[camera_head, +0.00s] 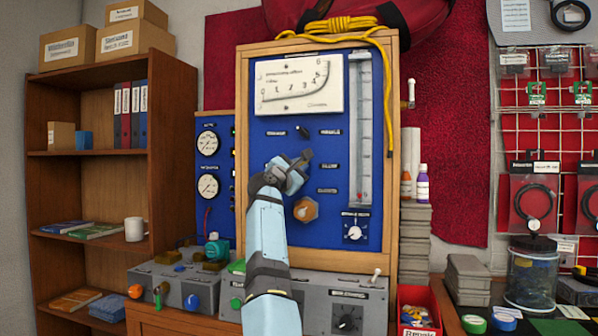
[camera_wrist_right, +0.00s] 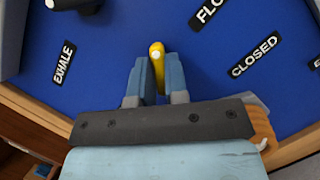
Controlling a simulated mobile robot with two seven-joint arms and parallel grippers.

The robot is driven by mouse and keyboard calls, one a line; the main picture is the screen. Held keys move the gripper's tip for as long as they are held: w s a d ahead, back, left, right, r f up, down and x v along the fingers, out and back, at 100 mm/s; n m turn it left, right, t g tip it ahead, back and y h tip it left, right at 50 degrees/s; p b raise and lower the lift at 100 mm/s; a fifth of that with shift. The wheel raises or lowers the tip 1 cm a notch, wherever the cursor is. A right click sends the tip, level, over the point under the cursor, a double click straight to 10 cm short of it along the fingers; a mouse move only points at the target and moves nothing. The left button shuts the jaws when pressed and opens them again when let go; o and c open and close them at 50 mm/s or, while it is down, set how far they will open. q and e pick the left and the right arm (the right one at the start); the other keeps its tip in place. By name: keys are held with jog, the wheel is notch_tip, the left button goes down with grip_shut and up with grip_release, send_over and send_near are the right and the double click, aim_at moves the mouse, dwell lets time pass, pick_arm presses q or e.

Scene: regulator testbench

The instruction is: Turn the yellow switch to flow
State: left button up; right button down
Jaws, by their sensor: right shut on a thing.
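The yellow switch (camera_wrist_right: 157,66) shows in the right wrist view as a yellow lever between the two blue-grey fingers of my right gripper (camera_wrist_right: 156,82). The fingers are shut on it. The FLOW label (camera_wrist_right: 209,12), partly cut off, and the CLOSED label (camera_wrist_right: 256,54) are to the right of the switch. The EXHALE label (camera_wrist_right: 63,63) is to the left. In the head view, my right gripper (camera_head: 304,160) is at the middle of the blue panel (camera_head: 345,222) and hides the switch. My left gripper is not in view.
A wooden frame (camera_head: 384,240) borders the panel. An orange-brown knob (camera_head: 306,209) sits just below my right gripper, and a black knob (camera_head: 303,131) is above it. A gauge (camera_head: 300,84) is at the top. Grey boxes with knobs (camera_head: 345,302) stand below.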

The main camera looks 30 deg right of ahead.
jog(key=shift+m, duration=0.5)
jog(key=c, duration=1.1)
grip_release()
jog(key=shift+c, duration=0.2)
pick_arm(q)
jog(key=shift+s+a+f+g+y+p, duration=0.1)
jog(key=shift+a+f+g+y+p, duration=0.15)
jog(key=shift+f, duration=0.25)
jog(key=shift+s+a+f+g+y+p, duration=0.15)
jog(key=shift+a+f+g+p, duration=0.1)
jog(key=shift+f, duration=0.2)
pick_arm(e)
jog(key=v, duration=1.3)
jog(key=shift+a, duration=0.45)
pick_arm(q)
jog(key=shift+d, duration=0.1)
pick_arm(e)
jog(key=shift+s, duration=0.1)
